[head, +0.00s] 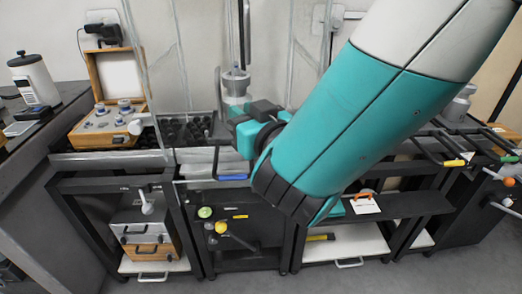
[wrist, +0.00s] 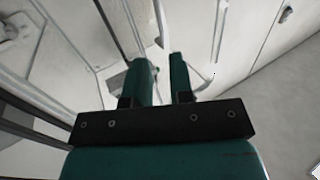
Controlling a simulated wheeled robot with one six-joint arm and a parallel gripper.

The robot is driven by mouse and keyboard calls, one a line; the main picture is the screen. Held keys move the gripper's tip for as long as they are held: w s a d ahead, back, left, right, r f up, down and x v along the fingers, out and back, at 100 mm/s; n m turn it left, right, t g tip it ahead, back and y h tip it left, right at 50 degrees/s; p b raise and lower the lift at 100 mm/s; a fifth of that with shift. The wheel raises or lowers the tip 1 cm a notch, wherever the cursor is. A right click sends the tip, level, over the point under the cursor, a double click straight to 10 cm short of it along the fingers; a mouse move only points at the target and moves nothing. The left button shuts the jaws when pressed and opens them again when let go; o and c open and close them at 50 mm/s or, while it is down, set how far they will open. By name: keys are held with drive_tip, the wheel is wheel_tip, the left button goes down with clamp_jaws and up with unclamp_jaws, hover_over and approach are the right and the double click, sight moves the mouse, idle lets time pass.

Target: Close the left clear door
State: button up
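A tall clear panel (head: 157,80), which looks like the left clear door, stands left of centre in the head view. Its pale edges slant down to the table front. I cannot tell exactly how far open it is. My gripper (head: 238,136) is over the middle weighing table, right of that panel and in front of a grey metal instrument (head: 236,84). In the wrist view my gripper (wrist: 160,66) shows two teal fingers with a narrow gap between them. I see nothing clearly held. Pale rods and clear panel edges lie beyond the fingertips; contact cannot be told.
A wooden box of weights (head: 108,122) stands open at left, near a white canister (head: 36,80). A blue-marked bar (head: 232,177) juts at the table front. Drawers (head: 143,236) and a dark cabinet sit below. My arm hides much of the right side.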

drive_tip(key=b+v, duration=0.3)
drive_tip(key=v, duration=0.3)
drive_tip(key=shift+s, duration=0.15)
drive_tip(key=shift+d, duration=0.1)
